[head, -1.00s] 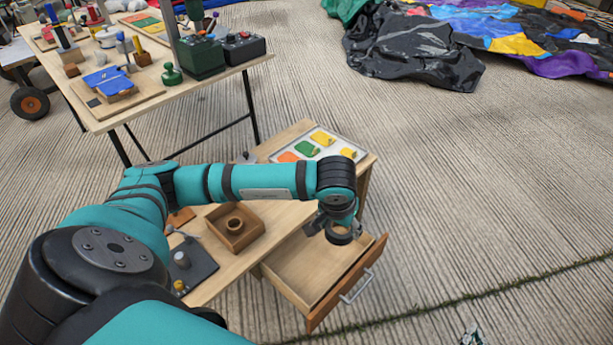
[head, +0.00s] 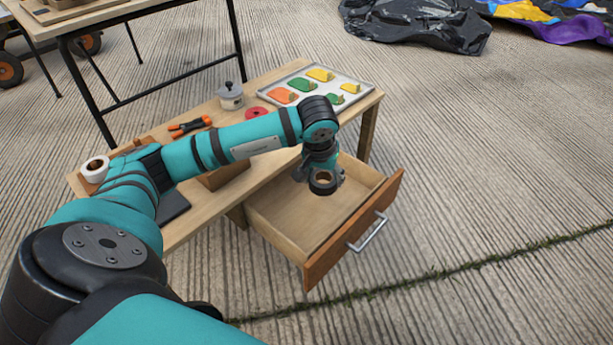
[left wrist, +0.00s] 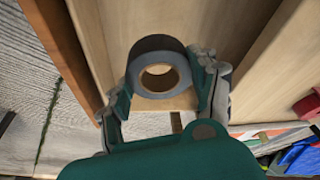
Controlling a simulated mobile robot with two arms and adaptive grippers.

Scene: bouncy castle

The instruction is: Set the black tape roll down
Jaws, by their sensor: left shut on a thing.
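The black tape roll (head: 322,188) is a dark ring with a tan core. My left gripper (head: 324,178) is shut on it and holds it over the open drawer (head: 290,212). In the left wrist view, the roll (left wrist: 142,62) sits between the two fingers, with its hole facing the camera. The bare wooden drawer floor (left wrist: 190,20) lies behind it. I cannot tell how far the roll is above that floor. My right gripper is in no view.
The drawer's brown front (head: 352,235) has a metal handle. The low wooden table (head: 364,107) carries a tray of colored pieces (head: 352,78), a grey pot (head: 230,97), orange-handled pliers (head: 190,126), a red ring (head: 256,112) and a white roll (head: 95,167). No other object shows inside the drawer.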

